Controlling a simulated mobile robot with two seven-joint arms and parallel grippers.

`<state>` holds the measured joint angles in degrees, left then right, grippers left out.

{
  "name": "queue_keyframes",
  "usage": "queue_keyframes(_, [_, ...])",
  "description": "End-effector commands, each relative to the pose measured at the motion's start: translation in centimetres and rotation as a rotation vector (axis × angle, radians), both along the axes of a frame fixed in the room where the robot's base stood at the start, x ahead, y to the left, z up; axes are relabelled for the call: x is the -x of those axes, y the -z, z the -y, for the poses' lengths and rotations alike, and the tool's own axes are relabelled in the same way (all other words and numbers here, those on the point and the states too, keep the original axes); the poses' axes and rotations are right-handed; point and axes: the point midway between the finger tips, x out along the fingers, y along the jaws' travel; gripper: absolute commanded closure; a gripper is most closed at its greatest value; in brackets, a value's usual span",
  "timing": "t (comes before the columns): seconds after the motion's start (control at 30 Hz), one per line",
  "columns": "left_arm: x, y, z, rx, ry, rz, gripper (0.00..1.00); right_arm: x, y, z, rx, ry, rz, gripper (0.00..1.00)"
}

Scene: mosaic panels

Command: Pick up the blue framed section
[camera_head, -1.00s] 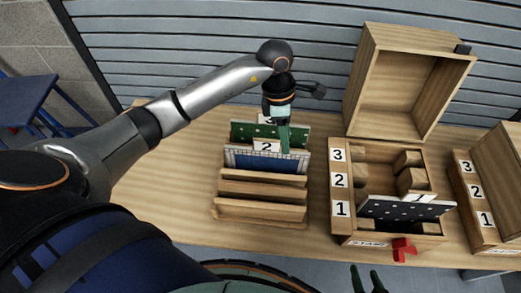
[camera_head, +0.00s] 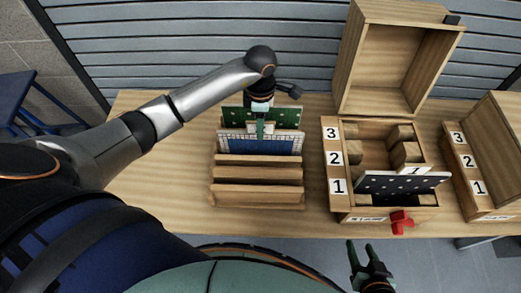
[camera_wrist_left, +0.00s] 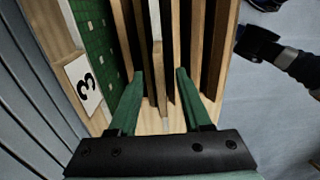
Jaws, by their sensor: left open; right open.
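The blue framed section (camera_head: 272,146) stands upright in a wooden slotted rack (camera_head: 258,197), in front of a green dotted panel (camera_head: 283,117). My left gripper (camera_head: 262,130) points down at the top middle of the blue section and hides part of it. In the left wrist view, the open fingers of my left gripper (camera_wrist_left: 160,98) straddle a thin upright edge (camera_wrist_left: 157,60); its face is not visible. The green panel (camera_wrist_left: 95,30) with a label 3 is to the left there. My right gripper (camera_head: 361,255) is open and empty, below the table's front edge.
Another numbered holder (camera_head: 463,190) is at the far right. The table left of the rack is clear.

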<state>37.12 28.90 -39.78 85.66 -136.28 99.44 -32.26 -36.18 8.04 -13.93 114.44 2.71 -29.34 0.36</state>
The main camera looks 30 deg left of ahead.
Motion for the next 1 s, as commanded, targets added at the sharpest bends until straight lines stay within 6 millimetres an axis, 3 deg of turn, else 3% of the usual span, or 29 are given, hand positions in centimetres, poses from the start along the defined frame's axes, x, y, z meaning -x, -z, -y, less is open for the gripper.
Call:
queue_keyframes(0.2, [0.1,3.1,0.1,0.002,0.0,-0.001,0.51,0.1,0.3,-0.1,-0.001,-0.004,-0.003,0.5])
queue_keyframes(0.5, [0.1,3.5,0.0,0.0,0.0,0.0,0.52,0.1,0.3,-0.3,-0.002,-0.005,-0.004,0.5])
queue_keyframes(0.9, [0.1,3.5,0.0,0.0,0.0,0.0,0.97,0.1,0.3,-0.3,-0.002,-0.005,-0.004,0.5])
queue_keyframes(1.0, [0.1,3.5,0.0,0.0,0.0,0.0,1.0,0.1,0.3,-0.3,-0.002,-0.005,-0.004,0.5])
